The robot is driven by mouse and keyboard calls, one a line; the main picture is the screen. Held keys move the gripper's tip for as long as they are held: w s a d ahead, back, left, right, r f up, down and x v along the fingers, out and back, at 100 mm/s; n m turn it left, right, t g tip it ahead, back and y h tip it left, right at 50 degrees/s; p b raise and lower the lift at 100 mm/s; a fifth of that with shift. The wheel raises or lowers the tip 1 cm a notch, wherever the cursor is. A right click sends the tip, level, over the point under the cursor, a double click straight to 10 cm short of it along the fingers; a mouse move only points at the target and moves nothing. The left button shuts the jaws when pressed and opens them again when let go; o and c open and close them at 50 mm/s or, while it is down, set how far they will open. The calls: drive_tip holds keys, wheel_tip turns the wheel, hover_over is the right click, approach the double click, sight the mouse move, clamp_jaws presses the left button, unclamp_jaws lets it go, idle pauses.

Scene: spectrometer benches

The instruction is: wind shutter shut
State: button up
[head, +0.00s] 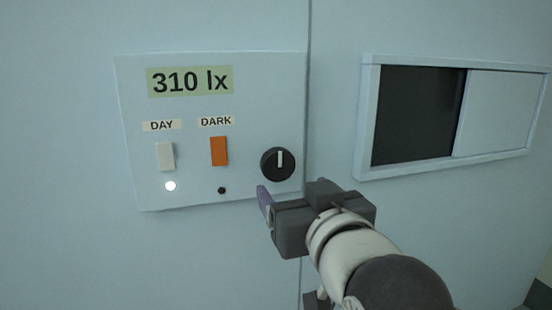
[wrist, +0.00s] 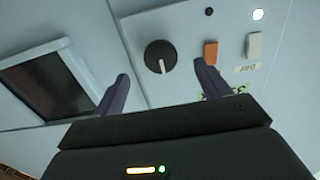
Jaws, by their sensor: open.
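The black round knob (head: 278,164) sits at the right of the control panel, and its white pointer line stands straight up in the head view. It also shows in the wrist view (wrist: 158,57), beyond and between my fingertips. My gripper (wrist: 162,72) is open and empty, its two purple fingers apart. In the head view it is just below and in front of the knob; one finger shows clearly, the other is hidden. The shutter window is at the right: a dark opening (head: 418,115) on the left, a pale shutter panel (head: 500,113) covering the right part.
The control panel (head: 205,187) has a display (head: 190,81) reading 310 lx. A pale DAY switch (head: 165,156) has a lit white lamp (head: 170,186) below; an orange DARK switch (head: 219,151) has a dark lamp (head: 222,190). The wall around is flat and clear.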

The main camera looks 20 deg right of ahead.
sight(280, 168)
drive_tip(key=w, duration=0.5)
drive_tip(key=w+p, duration=0.1)
drive_tip(key=w, duration=0.2)
drive_tip(key=shift+r, duration=0.4)
drive_tip(key=shift+c, duration=0.2)
drive_tip(key=c, duration=0.9)
